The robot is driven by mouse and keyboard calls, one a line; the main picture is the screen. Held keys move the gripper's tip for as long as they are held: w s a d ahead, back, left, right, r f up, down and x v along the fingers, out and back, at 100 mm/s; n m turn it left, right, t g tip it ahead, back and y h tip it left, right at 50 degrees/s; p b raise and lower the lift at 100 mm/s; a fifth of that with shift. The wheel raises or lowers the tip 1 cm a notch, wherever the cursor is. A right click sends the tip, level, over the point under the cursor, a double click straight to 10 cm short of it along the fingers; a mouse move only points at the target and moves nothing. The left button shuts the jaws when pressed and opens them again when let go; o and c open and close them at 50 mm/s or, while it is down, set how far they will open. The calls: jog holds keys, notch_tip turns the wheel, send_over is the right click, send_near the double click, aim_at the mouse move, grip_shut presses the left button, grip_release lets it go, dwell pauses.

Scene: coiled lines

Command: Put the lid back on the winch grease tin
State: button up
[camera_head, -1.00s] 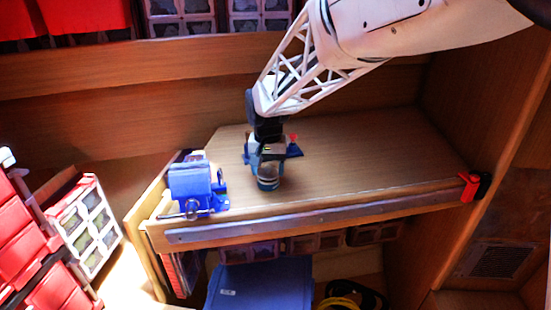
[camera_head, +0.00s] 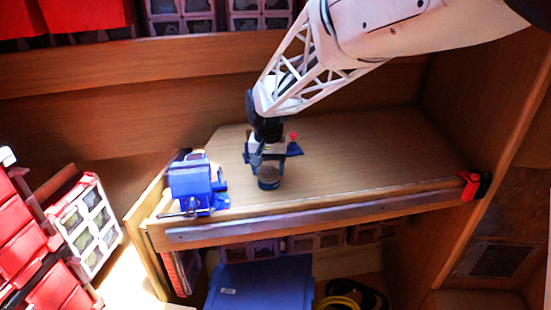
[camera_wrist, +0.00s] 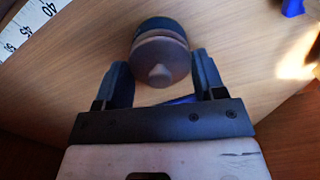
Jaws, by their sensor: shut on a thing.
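The winch grease tin (camera_head: 268,184) stands upright on the wooden bench, a small blue-teal can below my gripper. It also shows in the wrist view (camera_wrist: 160,24). The lid (camera_wrist: 160,52), a grey-brown disc with a pale knob facing the wrist camera, lies between my fingers, over or just above the tin's top. I cannot tell whether it touches the tin. My gripper (camera_wrist: 163,72) is shut on the lid, with one dark blue finger on each side. In the head view my gripper (camera_head: 266,160) is directly behind and over the tin.
A blue vice (camera_head: 192,185) is fixed at the bench's left end. A red and black clamp (camera_head: 474,186) sits at the right front corner. A metal strip (camera_head: 320,214) runs along the front edge. The bench (camera_head: 380,150) is clear to the right.

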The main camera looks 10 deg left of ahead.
jog(key=o, duration=1)
jog(key=shift+c, duration=0.2)
jog(key=shift+o, duration=0.7)
jog(key=shift+r, duration=0.15)
jog(key=shift+r, duration=3.35)
grip_shut()
jog(key=shift+f, duration=2.6)
jog(key=shift+r, duration=0.15)
